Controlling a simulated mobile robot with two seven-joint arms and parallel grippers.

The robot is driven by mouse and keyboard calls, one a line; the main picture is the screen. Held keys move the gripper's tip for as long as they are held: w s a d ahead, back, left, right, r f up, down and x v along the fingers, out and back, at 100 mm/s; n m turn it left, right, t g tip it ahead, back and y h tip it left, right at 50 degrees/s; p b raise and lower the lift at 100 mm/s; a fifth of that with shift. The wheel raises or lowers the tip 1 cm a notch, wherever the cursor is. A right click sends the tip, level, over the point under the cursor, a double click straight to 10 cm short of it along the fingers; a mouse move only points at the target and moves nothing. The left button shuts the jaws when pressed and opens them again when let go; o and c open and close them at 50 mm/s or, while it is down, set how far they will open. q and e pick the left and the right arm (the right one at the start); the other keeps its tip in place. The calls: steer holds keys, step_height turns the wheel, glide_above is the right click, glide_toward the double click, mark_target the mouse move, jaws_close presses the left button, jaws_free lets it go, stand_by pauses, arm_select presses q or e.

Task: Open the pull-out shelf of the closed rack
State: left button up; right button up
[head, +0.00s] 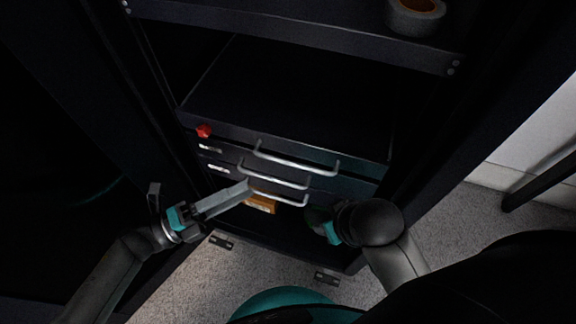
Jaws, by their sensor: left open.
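The dark rack (300,30) stands in front of me, its front open to view. Low in it are stacked drawer-like units with three pale bar handles: a top handle (296,161), a middle handle (272,178) and a lowest handle (280,199). Their fronts look pushed in; which one is the pull-out shelf I cannot tell. My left gripper (200,189) is open, with its fingers wide apart. One finger reaches toward the left ends of the lower handles; contact cannot be told. My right gripper (326,226) is at the rack's lower right, its fingers hidden or too dark to see.
A tape roll (416,14) sits on the upper shelf. A small red object (203,131) is at the left above the handles. An orange box (261,203) lies below the handles. Dark panels flank the rack at both sides. Grey carpet (470,235) is clear at the right.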

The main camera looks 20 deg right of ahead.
arm_select(q)
steer(key=b+x, duration=0.1)
steer(key=x, duration=1)
arm_select(e)
step_height(320, 180, up, 3)
steer(key=shift+s+r, duration=0.1)
steer(key=shift+s, duration=0.05)
arm_select(q)
jaws_close()
stand_by(0.8)
